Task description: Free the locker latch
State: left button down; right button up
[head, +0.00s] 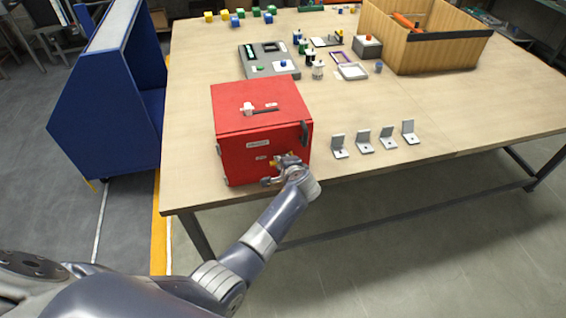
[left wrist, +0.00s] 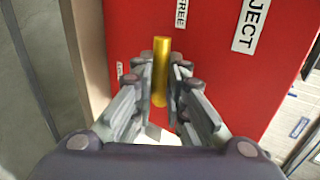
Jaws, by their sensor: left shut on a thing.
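The red locker (head: 235,140) stands near the table's front edge, with white labels on its front and a dark handle (head: 304,134) at its right edge. My left gripper (head: 283,166) is at the lower right of the locker's front. In the left wrist view, the gold latch bar (left wrist: 161,62) stands out against the red front (left wrist: 215,75), between my left fingertips, which are shut on it. A label reading "FREE" (left wrist: 181,14) and one ending in "JECT" (left wrist: 250,25) are beside it. My right gripper is not in view.
Several grey L-shaped brackets (head: 363,139) stand right of the locker. A grey board (head: 268,60) and small parts lie behind it. A wooden crate (head: 425,53) is at the back right. A blue cabinet (head: 105,95) stands left of the table (head: 480,110).

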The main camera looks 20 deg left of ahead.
pick_arm(q)
jog(key=c, duration=1.6)
grip_release()
jog(key=shift+d, duration=0.1)
jog(key=v, duration=0.7)
jog(key=shift+s, duration=0.15)
jog(key=shift+d+r, duration=0.1)
